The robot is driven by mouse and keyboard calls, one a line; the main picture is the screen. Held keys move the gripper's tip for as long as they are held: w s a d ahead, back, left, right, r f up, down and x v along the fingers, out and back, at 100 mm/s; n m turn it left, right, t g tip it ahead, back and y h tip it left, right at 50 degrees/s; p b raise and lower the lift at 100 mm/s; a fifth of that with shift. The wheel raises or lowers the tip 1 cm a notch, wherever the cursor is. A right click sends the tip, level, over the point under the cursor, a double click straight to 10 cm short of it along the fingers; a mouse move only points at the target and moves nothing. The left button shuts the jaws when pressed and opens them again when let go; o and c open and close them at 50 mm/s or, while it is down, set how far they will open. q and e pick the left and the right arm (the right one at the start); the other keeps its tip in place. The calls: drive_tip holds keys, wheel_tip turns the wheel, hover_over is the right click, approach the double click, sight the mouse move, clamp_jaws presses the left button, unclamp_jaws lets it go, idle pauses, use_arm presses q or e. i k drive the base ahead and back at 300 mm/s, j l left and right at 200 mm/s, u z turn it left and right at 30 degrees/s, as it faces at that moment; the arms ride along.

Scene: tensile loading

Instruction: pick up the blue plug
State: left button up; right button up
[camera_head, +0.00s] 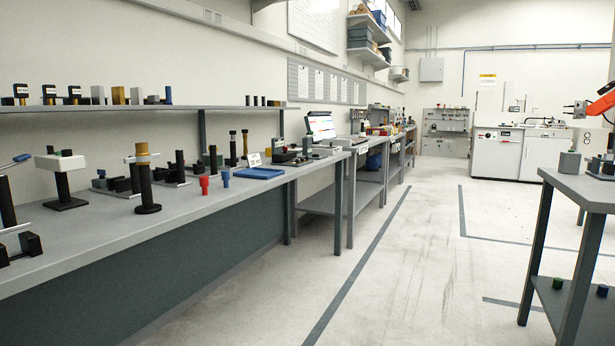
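A small blue plug-like piece (225,178) stands on the long grey bench (190,212) at the left, near its front edge. A similar red piece (203,184) stands just to its left. The blue piece looks wider at the top than at the bottom. Neither of my grippers is in view.
A blue tray (259,173) lies right of the blue piece. A black post with a tan collar (147,180) stands to its left. A grey table (590,191) is at the right, with an orange arm (597,105) behind it. The floor between is clear.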

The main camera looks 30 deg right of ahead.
sight(225, 174)
drive_tip(key=i+j+z, duration=0.2)
drive_tip(key=z, duration=0.15)
drive_tip(key=i+j+z, duration=0.3)
drive_tip(key=j+z, duration=0.35)
